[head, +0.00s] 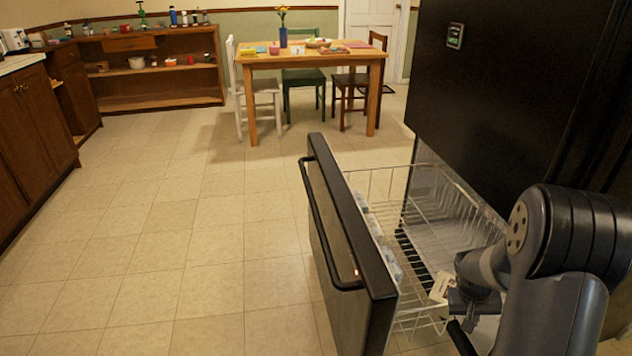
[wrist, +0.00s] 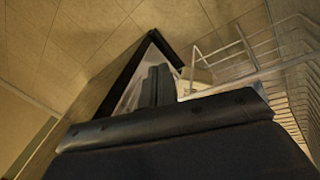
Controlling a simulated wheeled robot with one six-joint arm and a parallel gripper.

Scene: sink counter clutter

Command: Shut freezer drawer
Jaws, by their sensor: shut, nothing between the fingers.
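The freezer drawer (head: 345,255) is pulled well out from the black fridge (head: 520,90). Its dark front panel with a long bar handle (head: 318,225) faces left in the head view. Behind the panel is a white wire basket (head: 450,200). My gripper (head: 462,328) is at the near side of the drawer, beside the basket, partly hidden by my arm. In the wrist view my gripper (wrist: 158,85) has its fingers together and empty. The drawer's dark front edge (wrist: 122,78) shows behind and left of the fingers, and the wire basket (wrist: 235,62) to the right. Contact cannot be told.
Whitish packages (head: 383,248) and a small box (head: 441,287) lie in the basket. Tiled floor (head: 190,260) left of the drawer is clear. A wooden table (head: 258,58) with chairs stands behind; brown cabinets (head: 35,125) line the left.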

